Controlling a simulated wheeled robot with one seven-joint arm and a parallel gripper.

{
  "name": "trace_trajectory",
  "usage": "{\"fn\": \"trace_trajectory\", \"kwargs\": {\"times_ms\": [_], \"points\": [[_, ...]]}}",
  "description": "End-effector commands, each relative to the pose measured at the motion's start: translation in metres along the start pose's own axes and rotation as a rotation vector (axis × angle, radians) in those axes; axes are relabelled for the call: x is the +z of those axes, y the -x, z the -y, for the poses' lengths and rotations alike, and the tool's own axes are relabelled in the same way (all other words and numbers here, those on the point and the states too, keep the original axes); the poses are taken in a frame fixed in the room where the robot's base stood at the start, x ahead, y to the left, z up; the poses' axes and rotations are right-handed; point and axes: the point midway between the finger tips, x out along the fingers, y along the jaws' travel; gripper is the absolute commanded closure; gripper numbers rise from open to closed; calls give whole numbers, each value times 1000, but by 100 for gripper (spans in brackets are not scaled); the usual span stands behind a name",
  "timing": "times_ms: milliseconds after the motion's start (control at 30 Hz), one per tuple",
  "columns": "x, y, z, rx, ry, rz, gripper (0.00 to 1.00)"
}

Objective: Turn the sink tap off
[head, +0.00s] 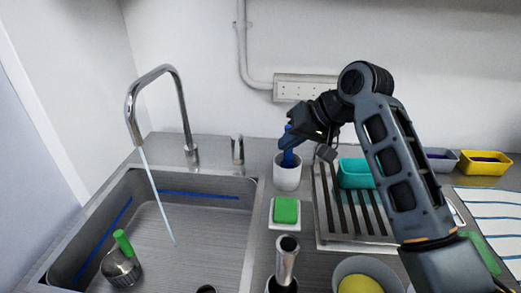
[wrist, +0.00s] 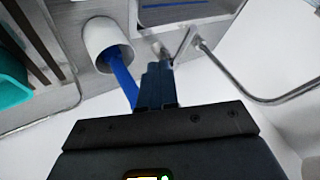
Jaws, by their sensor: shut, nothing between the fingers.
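The chrome tap (head: 180,105) stands behind the sink (head: 250,225), its curved spout over the basin. A thin stream of water (head: 160,207) runs from the spout. A short upright metal lever (head: 238,150) stands right of the tap's base. In the wrist view the lever (wrist: 164,50) shows just beyond my fingertips, and the spout (wrist: 240,84) curves off to the right. My gripper (head: 290,135) is shut and empty, right of the lever, above or beside a white cup (head: 287,178). In the wrist view my gripper's fingers (wrist: 158,72) look close together; contact with the lever cannot be told.
The white cup holds a blue-handled item (wrist: 120,78) close beside my fingers. A green sponge (head: 286,210) sits in front of the cup. A drying rack (head: 325,205) with a teal container (head: 355,173) stands right. A green-handled metal item (head: 122,265) lies in the basin.

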Motion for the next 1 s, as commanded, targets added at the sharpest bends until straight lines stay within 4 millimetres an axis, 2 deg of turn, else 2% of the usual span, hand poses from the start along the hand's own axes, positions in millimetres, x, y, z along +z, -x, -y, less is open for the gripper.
{"fn": "trace_trajectory", "kwargs": {"times_ms": [300,800,1000], "points": [[4,-44,-3,0,1,1,100],[3,-104,-2,0,3,1,100],[-1,-110,26,0,4,0,100]]}}
